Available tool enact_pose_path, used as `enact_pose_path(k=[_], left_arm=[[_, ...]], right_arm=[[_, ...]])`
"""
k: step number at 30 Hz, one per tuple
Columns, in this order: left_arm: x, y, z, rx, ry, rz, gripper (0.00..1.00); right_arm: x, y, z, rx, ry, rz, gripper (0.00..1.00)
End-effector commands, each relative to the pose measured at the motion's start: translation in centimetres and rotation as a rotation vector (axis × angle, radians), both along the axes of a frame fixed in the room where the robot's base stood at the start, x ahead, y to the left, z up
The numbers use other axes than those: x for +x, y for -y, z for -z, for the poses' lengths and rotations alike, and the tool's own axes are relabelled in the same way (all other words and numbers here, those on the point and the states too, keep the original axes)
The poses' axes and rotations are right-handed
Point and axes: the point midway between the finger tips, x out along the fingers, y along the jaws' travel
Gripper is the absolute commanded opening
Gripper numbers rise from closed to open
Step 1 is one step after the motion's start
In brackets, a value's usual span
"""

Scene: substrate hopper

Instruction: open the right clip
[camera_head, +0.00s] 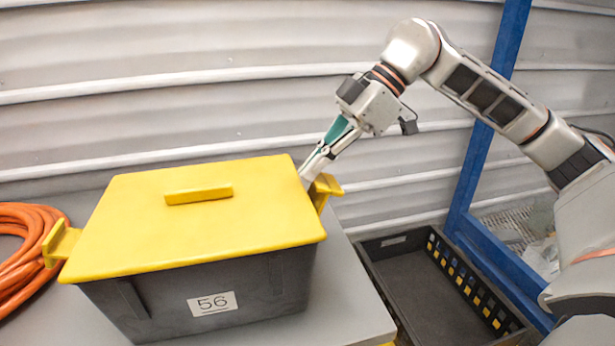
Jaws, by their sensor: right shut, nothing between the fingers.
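The hopper is a dark grey bin (165,306) with a yellow lid (210,235) and a yellow bar handle (198,194) on top. A label reading 56 is on its front. The right clip (325,189) is yellow and sticks out at the lid's right edge. The left clip (60,243) is yellow and juts out at the left edge. My right gripper (307,181) reaches down from the upper right, shut and empty, its fingertips between the lid's edge and the right clip. The tips are partly hidden, so contact is unclear. My left gripper is out of view.
The bin stands on a grey table (349,293). A coiled orange hose (27,258) lies left of it. An empty black crate (425,297) stands right of the table, beside a blue post (483,150). A ribbed grey wall (180,95) is behind.

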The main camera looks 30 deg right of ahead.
Motion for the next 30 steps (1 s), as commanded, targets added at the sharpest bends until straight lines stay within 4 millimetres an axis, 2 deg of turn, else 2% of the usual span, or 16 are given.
enact_pose_path(k=[1,3,9,12,20,30], left_arm=[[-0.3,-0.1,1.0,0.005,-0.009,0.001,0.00],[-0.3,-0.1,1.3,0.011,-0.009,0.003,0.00],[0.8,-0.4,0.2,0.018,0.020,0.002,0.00],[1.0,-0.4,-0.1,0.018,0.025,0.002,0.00],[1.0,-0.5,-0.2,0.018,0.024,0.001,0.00],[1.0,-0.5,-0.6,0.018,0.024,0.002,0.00]], right_arm=[[0.1,0.6,0.8,0.037,0.000,0.006,0.00],[0.0,1.1,1.0,0.089,0.012,0.006,0.00],[0.0,2.1,0.8,0.215,0.050,0.004,0.00],[0.0,1.9,0.4,0.209,0.056,-0.002,0.00],[0.1,1.6,0.4,0.207,0.054,-0.001,0.00],[0.4,0.4,0.8,0.207,0.054,-0.002,0.00]])
